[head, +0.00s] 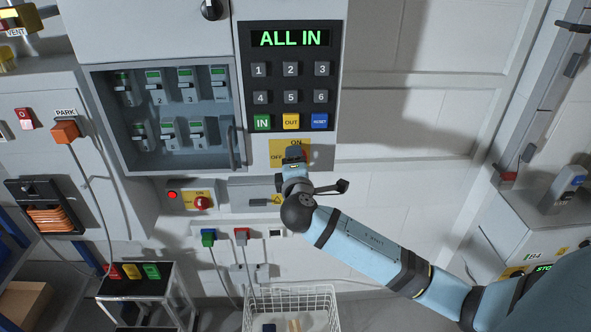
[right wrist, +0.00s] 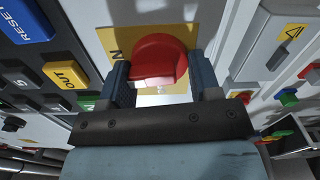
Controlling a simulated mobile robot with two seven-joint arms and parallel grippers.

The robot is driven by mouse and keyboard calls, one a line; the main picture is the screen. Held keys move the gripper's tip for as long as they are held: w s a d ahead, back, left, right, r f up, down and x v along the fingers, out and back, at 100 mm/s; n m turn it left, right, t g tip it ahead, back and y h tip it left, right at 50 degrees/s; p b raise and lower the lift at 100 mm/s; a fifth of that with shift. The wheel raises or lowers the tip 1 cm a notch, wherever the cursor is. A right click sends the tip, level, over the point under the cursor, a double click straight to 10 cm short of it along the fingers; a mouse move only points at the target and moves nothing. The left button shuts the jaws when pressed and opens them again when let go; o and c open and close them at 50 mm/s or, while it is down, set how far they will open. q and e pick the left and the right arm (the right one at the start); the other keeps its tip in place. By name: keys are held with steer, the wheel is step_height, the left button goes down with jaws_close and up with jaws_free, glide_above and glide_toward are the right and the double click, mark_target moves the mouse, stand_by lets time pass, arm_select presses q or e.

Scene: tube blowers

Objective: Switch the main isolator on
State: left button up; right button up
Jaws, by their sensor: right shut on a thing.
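A red rotary handle (right wrist: 158,60) sits on a yellow plate (head: 275,146) marked ON and OFF, just below the keypad panel. I take it for the main isolator. My right gripper (head: 295,160) reaches up to the plate from the lower right and hides most of the handle in the head view. In the right wrist view, the two fingers of my right gripper (right wrist: 158,72) stand on either side of the red handle, shut on it. The handle's exact angle is hard to tell. My left gripper is not in view.
Above is a keypad (head: 290,83) with a display reading "ALL IN". A breaker box (head: 228,112) with a clear front is to the left. A smaller red switch (head: 201,202) is at the lower left. A wire basket (head: 290,296) stands below.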

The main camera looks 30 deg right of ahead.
steer(key=shift+m+b, duration=0.4)
steer(key=shift+m, duration=0.4)
steer(key=o, duration=0.9)
steer(key=b+v, duration=0.2)
steer(key=v, duration=1.2)
